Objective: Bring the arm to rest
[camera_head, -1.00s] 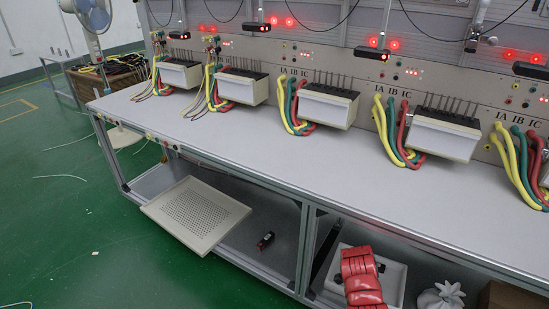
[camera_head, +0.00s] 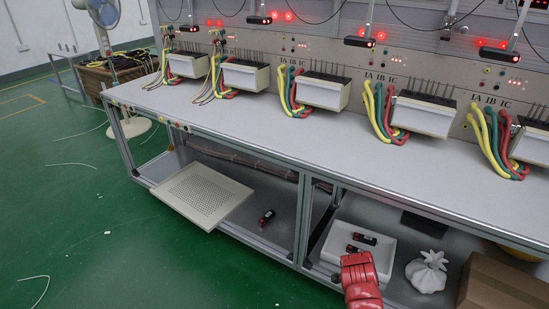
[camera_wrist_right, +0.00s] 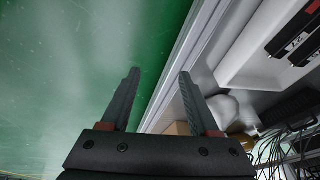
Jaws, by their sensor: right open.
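My right arm shows as a red segment (camera_head: 361,280) at the bottom of the head view, in front of the white tray on the lower shelf. Its gripper cannot be made out there. In the right wrist view my right gripper (camera_wrist_right: 160,74) is open, with two dark fingers spread apart and nothing between them. Green floor and the pale frame edge of the bench lie beyond the fingers. My left arm and gripper are not in view.
A white tray (camera_head: 388,256) on the lower shelf holds dark devices (camera_head: 365,239). A white bag (camera_head: 428,272) and a cardboard box (camera_head: 500,287) stand to its right. A perforated panel (camera_head: 203,195) juts out at left.

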